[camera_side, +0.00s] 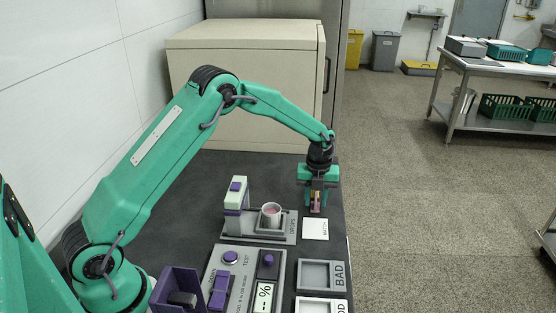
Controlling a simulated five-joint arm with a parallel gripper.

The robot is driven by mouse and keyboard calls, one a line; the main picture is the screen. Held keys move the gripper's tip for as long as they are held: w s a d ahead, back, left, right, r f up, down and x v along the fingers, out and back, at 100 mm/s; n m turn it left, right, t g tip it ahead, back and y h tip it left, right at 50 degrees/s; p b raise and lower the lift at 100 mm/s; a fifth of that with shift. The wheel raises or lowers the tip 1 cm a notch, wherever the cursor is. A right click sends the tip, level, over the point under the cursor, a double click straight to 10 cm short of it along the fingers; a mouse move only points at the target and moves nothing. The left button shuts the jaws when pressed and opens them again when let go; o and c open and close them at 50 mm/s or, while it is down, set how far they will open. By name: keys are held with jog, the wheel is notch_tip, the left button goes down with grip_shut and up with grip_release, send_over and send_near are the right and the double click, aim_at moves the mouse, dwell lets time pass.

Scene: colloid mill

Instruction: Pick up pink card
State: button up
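The white square (315,229) lies in front of my gripper. A purple-topped device with a cup (271,214) stands to the left. A control panel (230,285) and a BAD tray (320,262) are nearer. A beige cabinet (245,90) stands behind. The bench's right edge is close.

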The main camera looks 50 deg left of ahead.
aim_at(316, 196)
grip_shut()
jog(key=shift+r, duration=0.9)
notch_tip(316, 196, up, 2)
jog(key=shift+r, duration=0.2)
jog(key=s+d+r, duration=0.5)
jog(key=d+r, duration=0.1)
jog(key=d, duration=0.4)
jog(key=shift+s+r, duration=0.4)
